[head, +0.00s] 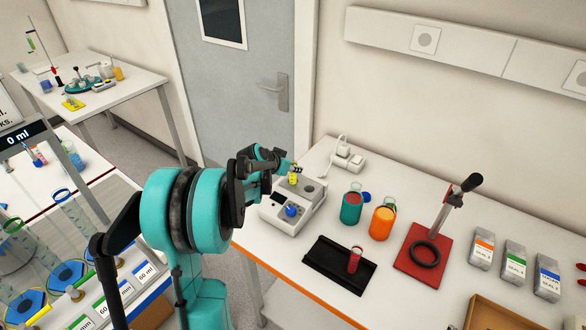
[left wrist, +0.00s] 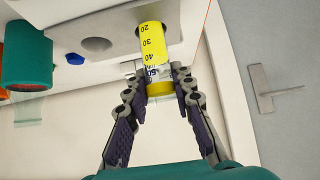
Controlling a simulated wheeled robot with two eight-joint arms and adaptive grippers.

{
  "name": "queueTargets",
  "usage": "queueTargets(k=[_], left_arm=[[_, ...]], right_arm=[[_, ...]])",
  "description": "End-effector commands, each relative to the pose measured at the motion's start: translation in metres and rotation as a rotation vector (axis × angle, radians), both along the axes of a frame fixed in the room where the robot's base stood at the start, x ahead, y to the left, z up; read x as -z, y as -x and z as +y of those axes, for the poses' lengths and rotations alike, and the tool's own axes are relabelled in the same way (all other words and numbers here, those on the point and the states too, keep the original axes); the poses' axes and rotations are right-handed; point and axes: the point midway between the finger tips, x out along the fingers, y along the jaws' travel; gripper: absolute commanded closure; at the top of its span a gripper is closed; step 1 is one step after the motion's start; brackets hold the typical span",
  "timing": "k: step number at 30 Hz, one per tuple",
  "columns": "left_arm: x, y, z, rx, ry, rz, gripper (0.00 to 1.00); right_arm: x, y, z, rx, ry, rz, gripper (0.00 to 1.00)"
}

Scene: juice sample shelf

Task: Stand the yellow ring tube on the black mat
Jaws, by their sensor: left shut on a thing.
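The yellow ring tube (head: 294,177) is at the back-left well of a white bench device (head: 279,220). In the left wrist view the tube (left wrist: 153,45) has a yellow scale, a clear section and a yellow ring. My left gripper (head: 288,167) is shut on its clear section, one finger on each side, as the left wrist view also shows (left wrist: 159,82). The tube's far end meets a well opening; I cannot tell how deep it sits. The black mat (head: 325,262) lies at the table's front, with a red-capped tube (head: 355,260) standing on it. My right gripper is not in view.
A teal jar (head: 351,209) and an orange jar (head: 381,223) stand between the device and a red-based lever press (head: 422,256). The device has a blue knob (head: 291,211) and an empty well (head: 310,187). The mat's left part is clear.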

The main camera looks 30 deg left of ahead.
Motion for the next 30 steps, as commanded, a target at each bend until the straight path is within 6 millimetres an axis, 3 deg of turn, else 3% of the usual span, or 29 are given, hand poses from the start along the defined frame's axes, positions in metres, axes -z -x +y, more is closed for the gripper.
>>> queueTargets(k=[30], left_arm=[[-0.044,0.0,0.0,0.0,0.0,0.0,1.0]], right_arm=[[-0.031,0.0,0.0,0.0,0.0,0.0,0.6]])
